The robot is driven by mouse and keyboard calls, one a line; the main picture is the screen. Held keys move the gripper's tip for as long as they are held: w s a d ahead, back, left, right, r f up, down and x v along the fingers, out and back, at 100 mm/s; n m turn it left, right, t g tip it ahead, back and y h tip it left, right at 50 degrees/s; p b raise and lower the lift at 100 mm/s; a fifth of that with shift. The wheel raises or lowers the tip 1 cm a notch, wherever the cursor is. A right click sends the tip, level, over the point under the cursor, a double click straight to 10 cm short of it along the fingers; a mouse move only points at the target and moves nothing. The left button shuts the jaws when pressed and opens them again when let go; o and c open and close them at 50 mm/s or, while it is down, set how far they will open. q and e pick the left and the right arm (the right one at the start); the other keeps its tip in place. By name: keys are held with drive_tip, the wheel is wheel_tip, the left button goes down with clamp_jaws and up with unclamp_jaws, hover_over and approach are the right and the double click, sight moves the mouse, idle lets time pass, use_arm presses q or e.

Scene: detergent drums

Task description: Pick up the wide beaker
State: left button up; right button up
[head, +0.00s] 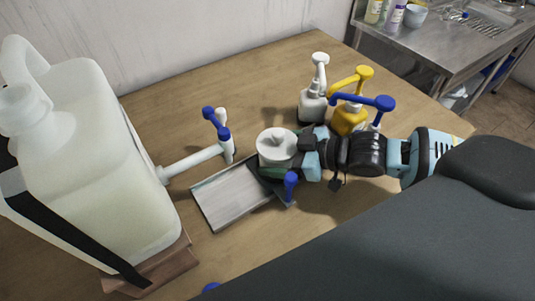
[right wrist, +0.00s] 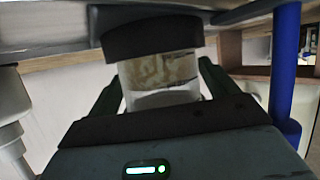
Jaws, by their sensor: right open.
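A round, white-topped vessel (head: 277,147) with a small knob stands beside the metal tray on the wooden table; I take it for the wide beaker. My right gripper (head: 285,162) reaches it from the right at low height. In the right wrist view, a short clear vessel with pale contents (right wrist: 160,75) and a dark band above shows between the two green fingers. The fingers are open, one on each side, with a visible gap at least on the right. The far finger is mostly hidden in the head view. My left gripper is not in view.
A large white jug (head: 90,150) stands at left. A blue handle (head: 290,185) is close to my gripper. White (head: 313,100) and yellow (head: 349,118) pump bottles stand just behind.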

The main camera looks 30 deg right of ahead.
sight(282, 133)
drive_tip(key=shift+s+d+r, duration=0.1)
drive_tip(key=shift+d, duration=0.05)
drive_tip(key=c, duration=0.7)
drive_tip(key=shift+c, duration=1.1)
drive_tip(key=shift+r, duration=0.1)
wheel_tip(282, 133, up, 10)
drive_tip(key=shift+f+p, duration=0.1)
drive_tip(key=shift+p, duration=0.25)
drive_tip(key=o, duration=0.6)
drive_tip(key=c, duration=0.6)
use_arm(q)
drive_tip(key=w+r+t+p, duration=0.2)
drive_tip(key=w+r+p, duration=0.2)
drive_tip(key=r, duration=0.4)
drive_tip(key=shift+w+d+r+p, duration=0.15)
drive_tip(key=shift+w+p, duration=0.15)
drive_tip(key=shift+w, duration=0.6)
use_arm(e)
wheel_tip(282, 133, up, 8)
drive_tip(key=shift+r, duration=0.1)
drive_tip(key=shift+c, duration=0.2)
